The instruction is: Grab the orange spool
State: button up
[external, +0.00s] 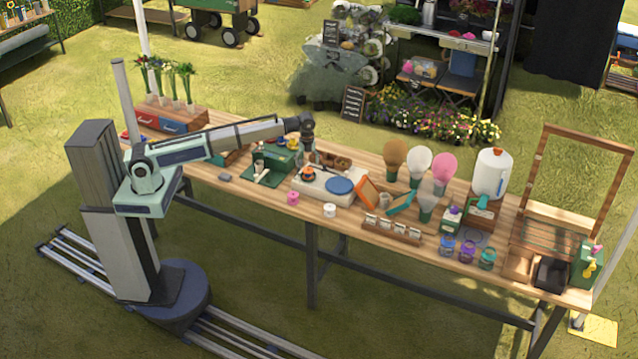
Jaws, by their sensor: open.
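A small orange spool (309,171) sits toward the left of a pale flat board (328,191) on the long wooden table. A dark part shows around it, too small to make out. My gripper (311,158) points down just above and behind the orange spool, close to it in the picture. It is open, and I see nothing held in it. I cannot tell the exact gap between the fingertips and the spool.
A blue disc (340,186) lies on the same board. A pink spool (292,198) and a white spool (329,210) stand near the front edge. Orange-framed panels (368,194) lean at the right. A green box (280,157) stands at the left.

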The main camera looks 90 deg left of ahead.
aim_at(308, 170)
jog(key=shift+w+a+f+p, duration=0.1)
jog(key=shift+f+p, duration=0.55)
jog(key=shift+f, duration=0.75)
jog(key=shift+w+f+p, duration=0.1)
jog(key=shift+f+p, duration=0.5)
jog(key=shift+f, duration=0.8)
jog(key=c, duration=1.2)
